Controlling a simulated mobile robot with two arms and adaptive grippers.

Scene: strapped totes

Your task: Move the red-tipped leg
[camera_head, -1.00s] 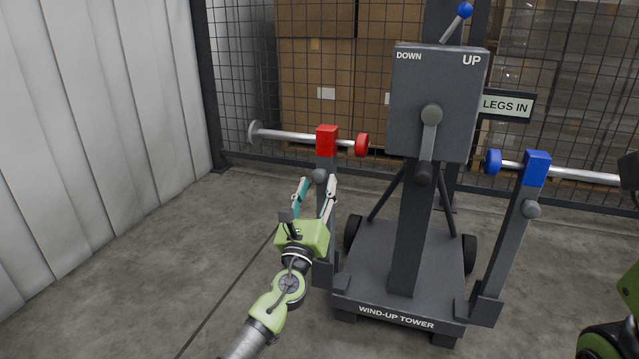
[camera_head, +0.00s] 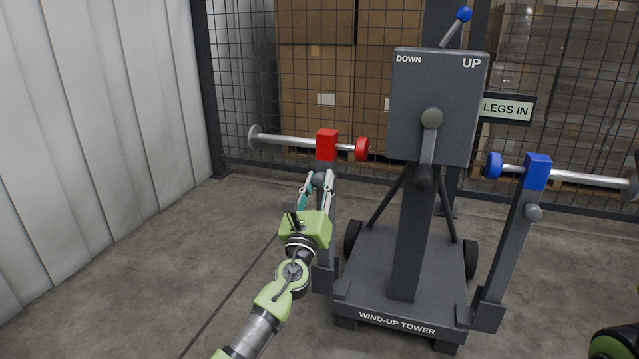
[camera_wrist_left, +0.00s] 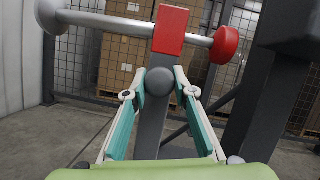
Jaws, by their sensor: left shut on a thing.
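The red-tipped leg is a dark upright post (camera_head: 326,225) at the left of the wind-up tower, with a red block (camera_head: 327,145) on top. A metal rod with a red cap (camera_head: 362,149) passes by the block; it also shows in the left wrist view (camera_wrist_left: 224,45). A grey round knob (camera_wrist_left: 160,82) sits on the post below the block. My left gripper (camera_head: 318,179) is shut on this knob, one finger on each side, in the left wrist view too (camera_wrist_left: 161,88). My right gripper is out of view.
The wind-up tower (camera_head: 403,255) has a crank and a "LEGS IN" sign (camera_head: 507,108). A blue-tipped leg (camera_head: 508,240) leans outward on the right. Mesh fencing stands behind and a white wall (camera_head: 90,110) at left. The floor at left is clear.

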